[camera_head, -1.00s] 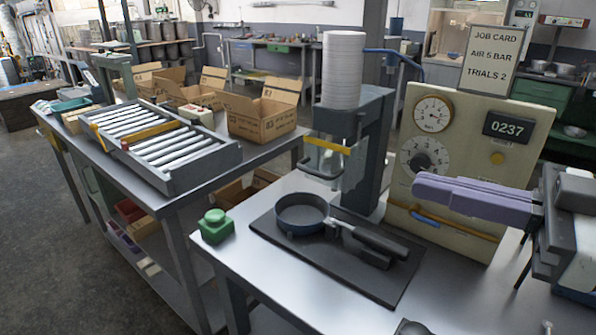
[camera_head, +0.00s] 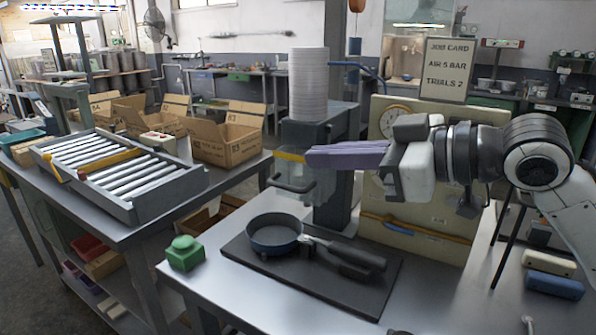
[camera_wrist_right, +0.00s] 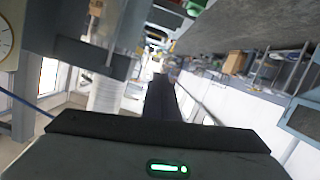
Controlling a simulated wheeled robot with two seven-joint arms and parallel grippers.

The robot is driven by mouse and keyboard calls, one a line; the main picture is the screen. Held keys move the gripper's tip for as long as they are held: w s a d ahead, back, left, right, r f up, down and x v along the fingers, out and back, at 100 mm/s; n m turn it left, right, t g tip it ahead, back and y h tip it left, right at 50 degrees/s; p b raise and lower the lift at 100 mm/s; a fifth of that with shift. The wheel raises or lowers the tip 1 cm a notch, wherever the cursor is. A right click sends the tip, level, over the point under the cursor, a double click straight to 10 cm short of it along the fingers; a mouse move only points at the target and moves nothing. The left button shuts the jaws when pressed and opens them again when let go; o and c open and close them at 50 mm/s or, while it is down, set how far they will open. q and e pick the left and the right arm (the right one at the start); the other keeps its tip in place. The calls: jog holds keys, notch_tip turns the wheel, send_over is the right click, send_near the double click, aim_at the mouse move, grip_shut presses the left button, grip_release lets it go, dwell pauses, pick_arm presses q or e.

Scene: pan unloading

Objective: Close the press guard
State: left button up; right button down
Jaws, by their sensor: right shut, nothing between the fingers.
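The press (camera_head: 340,130) stands behind the black mat, with a tall stack of white discs on top. Its guard (camera_head: 312,182) is a clear panel with a yellow strip and a dark looped handle (camera_head: 290,187) at the front. My right gripper (camera_head: 310,157) comes in from the right with its purple fingers shut and empty. The fingertips overlap the guard's upper right part in the head view; I cannot tell whether they touch it. In the right wrist view the fingers (camera_wrist_right: 162,100) look dark, with blurred surroundings. My left gripper is not in view.
A blue-rimmed pan (camera_head: 274,246) lies on the black mat (camera_head: 300,287). A green button box (camera_head: 185,253) sits at the table's left edge. The gauge panel (camera_head: 440,240) stands behind my right arm. A roller tray (camera_head: 190,200) and open cartons (camera_head: 225,150) occupy the left bench.

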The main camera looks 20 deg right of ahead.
send_over(300, 193)
jog(key=f, duration=0.1)
notch_tip(300, 193, down, 4)
jog(key=shift+s+f, duration=0.1)
jog(key=shift+f, duration=0.05)
